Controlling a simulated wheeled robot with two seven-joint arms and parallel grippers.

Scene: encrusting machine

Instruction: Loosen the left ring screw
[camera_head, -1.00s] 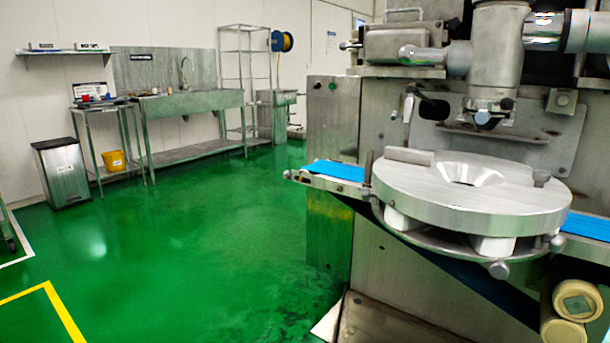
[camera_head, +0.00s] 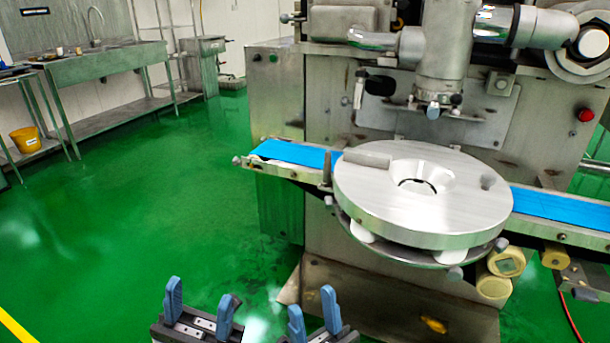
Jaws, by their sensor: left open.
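The encrusting machine (camera_head: 430,120) stands at the right, with a large round metal disc (camera_head: 400,205) on its front. A ring sits below the disc. Small knob-like screws show around its edge: a left one (camera_head: 329,200), a front one (camera_head: 455,273) and a right one (camera_head: 501,244). I cannot tell for certain which is the left ring screw. My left gripper (camera_head: 199,305) is at the bottom edge, its blue-tipped fingers open and empty. My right gripper (camera_head: 313,312) is beside it, also open and empty. Both are in front of the machine, apart from disc and screws.
A blue conveyor belt (camera_head: 545,203) runs behind the disc to both sides. A nozzle column (camera_head: 445,60) hangs above it. Cream rollers (camera_head: 494,285) sit low at the right. A sink bench (camera_head: 100,65) is far left.

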